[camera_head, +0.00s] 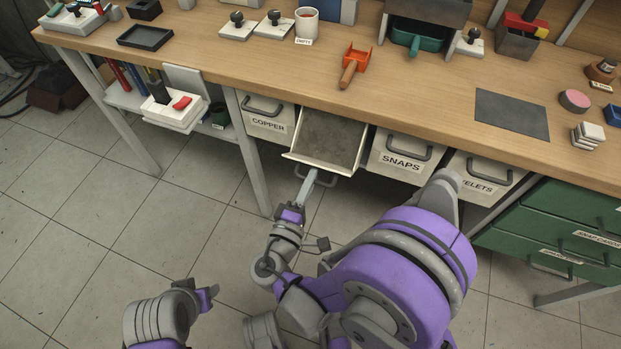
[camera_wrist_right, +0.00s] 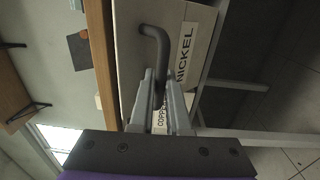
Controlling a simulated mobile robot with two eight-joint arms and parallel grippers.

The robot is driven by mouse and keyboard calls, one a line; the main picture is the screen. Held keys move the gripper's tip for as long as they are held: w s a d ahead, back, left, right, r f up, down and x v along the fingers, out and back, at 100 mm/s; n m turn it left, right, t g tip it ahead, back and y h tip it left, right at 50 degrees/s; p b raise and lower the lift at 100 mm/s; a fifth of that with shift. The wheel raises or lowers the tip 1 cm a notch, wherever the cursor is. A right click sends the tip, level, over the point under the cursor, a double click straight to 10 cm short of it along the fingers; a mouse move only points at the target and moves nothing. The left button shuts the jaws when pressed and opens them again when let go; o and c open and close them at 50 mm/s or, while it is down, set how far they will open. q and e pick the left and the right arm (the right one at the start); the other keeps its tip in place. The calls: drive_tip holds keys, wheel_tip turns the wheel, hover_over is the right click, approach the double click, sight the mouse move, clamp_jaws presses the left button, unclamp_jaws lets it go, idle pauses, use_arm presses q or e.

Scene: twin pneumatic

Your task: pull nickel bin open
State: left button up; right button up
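The nickel bin (camera_head: 330,138) is a pale, empty-looking drawer under the workbench, standing out from between the copper and snaps bins. In the right wrist view its front (camera_wrist_right: 190,25) carries the label NICKEL and a dark bent handle (camera_wrist_right: 158,55). My right gripper (camera_head: 309,184) is at that handle. In the wrist view the two fingers (camera_wrist_right: 160,88) lie on either side of the handle bar, closed on it. My left arm shows at the bottom left; its gripper (camera_head: 207,297) is only partly seen, away from the bins, with its fingers unclear.
The copper bin (camera_head: 267,115), snaps bin (camera_head: 402,157) and eyelets bin (camera_head: 482,178) sit shut beside it. A table leg (camera_head: 253,150) stands left of the bin. Green drawers (camera_head: 560,230) are at the right. The floor in front is clear.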

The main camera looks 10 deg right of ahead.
drive_tip(key=o, duration=0.5)
drive_tip(key=shift+w+d+f, duration=0.1)
drive_tip(key=shift+w, duration=0.05)
drive_tip(key=shift+c, duration=0.2)
drive_tip(key=v, duration=1.1)
drive_tip(key=shift+p, duration=0.4)
